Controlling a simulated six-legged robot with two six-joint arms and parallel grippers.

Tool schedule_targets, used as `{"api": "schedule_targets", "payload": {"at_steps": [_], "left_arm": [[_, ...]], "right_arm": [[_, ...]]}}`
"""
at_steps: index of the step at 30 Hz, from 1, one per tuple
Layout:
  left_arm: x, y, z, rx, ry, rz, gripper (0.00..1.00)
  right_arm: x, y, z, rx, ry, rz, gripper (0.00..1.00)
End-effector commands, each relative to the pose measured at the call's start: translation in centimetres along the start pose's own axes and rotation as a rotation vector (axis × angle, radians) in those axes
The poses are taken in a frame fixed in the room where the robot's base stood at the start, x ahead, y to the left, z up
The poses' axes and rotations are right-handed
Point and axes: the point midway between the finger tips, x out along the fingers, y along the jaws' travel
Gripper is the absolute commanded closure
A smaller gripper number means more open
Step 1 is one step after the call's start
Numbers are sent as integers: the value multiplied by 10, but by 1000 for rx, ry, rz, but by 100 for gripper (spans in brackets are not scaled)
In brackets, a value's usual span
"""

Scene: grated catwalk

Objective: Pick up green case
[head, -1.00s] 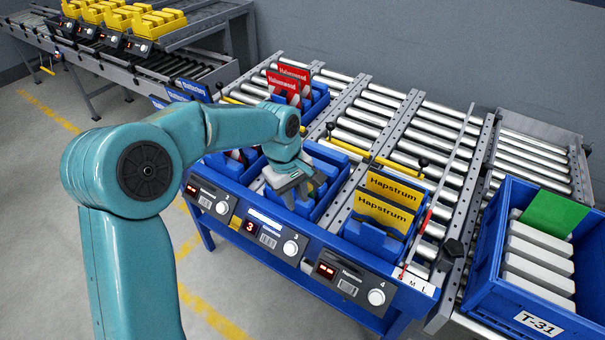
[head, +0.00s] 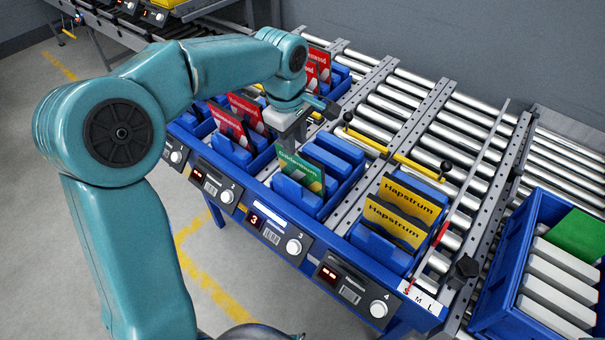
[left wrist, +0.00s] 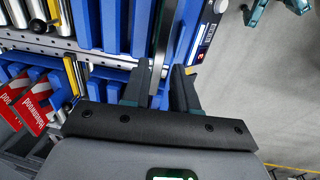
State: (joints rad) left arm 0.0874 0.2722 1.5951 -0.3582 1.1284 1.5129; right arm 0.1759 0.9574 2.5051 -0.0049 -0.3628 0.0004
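The green case (head: 300,170), with pale lettering on its face, stands upright in the blue bin of lane 3 in the head view. My right gripper is in neither view.
Red cases (head: 240,115) stand in bins to the left and behind, and yellow cases (head: 400,205) stand in the bin to the right. A blue crate (head: 500,300) with grey blocks and a green piece stands at far right. Bare rollers (head: 400,125) lie behind lanes 3 and 4.

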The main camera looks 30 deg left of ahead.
Motion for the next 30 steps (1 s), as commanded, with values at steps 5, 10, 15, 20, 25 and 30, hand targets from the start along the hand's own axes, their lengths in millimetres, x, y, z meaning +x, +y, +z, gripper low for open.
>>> {"api": "schedule_targets", "payload": {"at_steps": [5,10,15,20,25,30], "left_arm": [[31,-1,-2,0,1,-2,72],[43,0,-2,1,0,-2,72],[68,2,2,1,-1,-6,72],[89,3,2,1,0,-3,72],[92,4,2,0,0,1,72],[92,4,2,1,0,1,98]], "right_arm": [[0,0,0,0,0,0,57],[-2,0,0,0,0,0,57],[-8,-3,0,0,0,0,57],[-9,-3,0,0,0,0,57],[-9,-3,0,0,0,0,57],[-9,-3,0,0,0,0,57]]}}
